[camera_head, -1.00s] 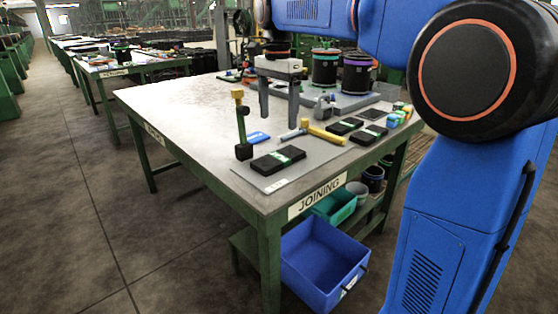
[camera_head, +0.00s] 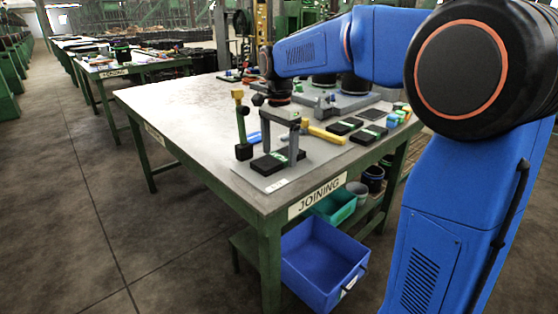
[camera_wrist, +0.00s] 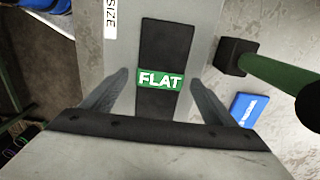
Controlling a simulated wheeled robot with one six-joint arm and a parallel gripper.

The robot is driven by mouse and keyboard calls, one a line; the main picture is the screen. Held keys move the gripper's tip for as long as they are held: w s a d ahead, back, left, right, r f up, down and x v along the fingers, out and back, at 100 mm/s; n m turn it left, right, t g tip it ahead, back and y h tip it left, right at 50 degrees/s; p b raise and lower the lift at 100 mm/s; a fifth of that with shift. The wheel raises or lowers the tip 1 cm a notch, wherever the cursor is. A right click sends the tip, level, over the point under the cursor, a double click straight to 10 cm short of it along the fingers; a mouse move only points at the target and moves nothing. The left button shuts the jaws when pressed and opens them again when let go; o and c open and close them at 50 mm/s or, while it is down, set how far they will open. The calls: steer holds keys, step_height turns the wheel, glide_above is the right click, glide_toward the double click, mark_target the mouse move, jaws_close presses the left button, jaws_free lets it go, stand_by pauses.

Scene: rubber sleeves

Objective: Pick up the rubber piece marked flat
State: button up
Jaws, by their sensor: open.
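The rubber piece marked FLAT (camera_wrist: 167,40) is a long black block with a green band lettered FLAT in the wrist view. It also shows in the head view as a black block (camera_head: 262,165) near the front edge of the joining table. My gripper (camera_wrist: 158,78) is open, pointing down over the piece, with one finger to each side and the band between them. In the head view my gripper (camera_head: 279,153) hangs at the piece and partly hides it. I cannot tell whether the fingertips have come level with it. Nothing is held.
A green upright tool with a black base (camera_head: 244,152) stands close beside the piece. A blue tag (camera_wrist: 248,110) lies near it. The table's left part (camera_head: 185,105) is clear.

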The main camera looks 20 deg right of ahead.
steer(key=shift+f, duration=0.25)
steer(key=c, duration=1.3)
